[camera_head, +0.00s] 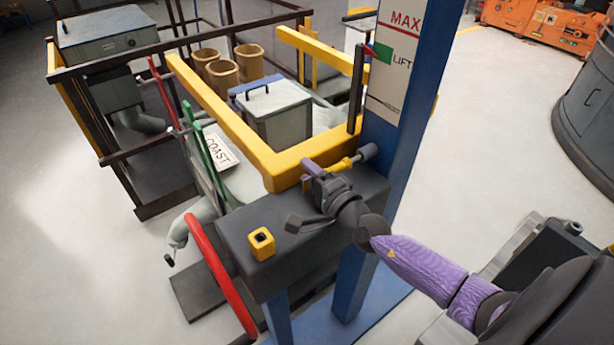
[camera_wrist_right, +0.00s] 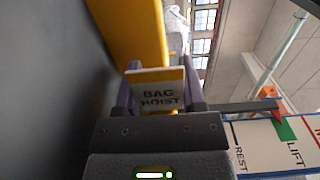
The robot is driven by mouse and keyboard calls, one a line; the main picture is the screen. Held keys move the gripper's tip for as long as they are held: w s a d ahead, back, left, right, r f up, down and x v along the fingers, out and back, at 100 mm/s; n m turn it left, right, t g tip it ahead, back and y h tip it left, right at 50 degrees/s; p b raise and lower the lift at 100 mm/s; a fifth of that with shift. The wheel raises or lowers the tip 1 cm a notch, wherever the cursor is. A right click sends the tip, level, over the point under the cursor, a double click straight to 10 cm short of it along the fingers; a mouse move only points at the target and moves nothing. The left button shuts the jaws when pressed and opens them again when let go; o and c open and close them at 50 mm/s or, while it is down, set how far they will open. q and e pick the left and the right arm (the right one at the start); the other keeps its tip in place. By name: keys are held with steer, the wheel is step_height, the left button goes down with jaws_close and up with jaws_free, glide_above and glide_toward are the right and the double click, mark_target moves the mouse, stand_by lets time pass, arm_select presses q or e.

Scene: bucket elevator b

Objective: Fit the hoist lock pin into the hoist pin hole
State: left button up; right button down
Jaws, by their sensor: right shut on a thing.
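My right gripper (camera_head: 312,176) is shut above the grey box beam (camera_head: 245,222), beside the near end of the yellow frame. A yellow rod with a grey round end (camera_head: 346,162), seemingly the hoist lock pin, shows on its right; the gripper hides where they meet. In the right wrist view, a yellow-edged plate reading "BAG HOIST" (camera_wrist_right: 160,92) sits between the purple fingers (camera_wrist_right: 160,88). A yellow square block with a dark hole (camera_head: 261,242) stands on the beam, left of the gripper and apart from it; I cannot tell if this is the hoist pin hole. My left gripper is out of view.
The yellow frame (camera_head: 225,118) runs back from the beam. A blue post (camera_head: 405,110) with a MAX and LIFT scale rises close behind the right gripper. A red wheel rim (camera_head: 215,275) stands at the beam's left. Open floor lies at left and right.

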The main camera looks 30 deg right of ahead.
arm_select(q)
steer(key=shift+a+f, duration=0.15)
arm_select(e)
steer(key=shift+d, duration=0.25)
arm_select(q)
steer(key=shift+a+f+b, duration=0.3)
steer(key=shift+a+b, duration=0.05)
steer(key=shift+b, duration=0.05)
arm_select(e)
steer(key=shift+d, duration=0.4)
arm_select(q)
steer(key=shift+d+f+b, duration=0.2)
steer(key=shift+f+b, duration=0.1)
arm_select(e)
steer(key=shift+w+d, duration=0.1)
steer(key=shift+d, duration=0.35)
steer(key=shift+d, duration=0.3)
arm_select(q)
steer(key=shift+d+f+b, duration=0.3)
steer(key=shift+b, duration=0.05)
arm_select(e)
steer(key=shift+d, duration=0.1)
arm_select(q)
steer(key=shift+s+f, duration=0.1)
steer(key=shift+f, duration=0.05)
arm_select(e)
steer(key=shift+d, duration=0.1)
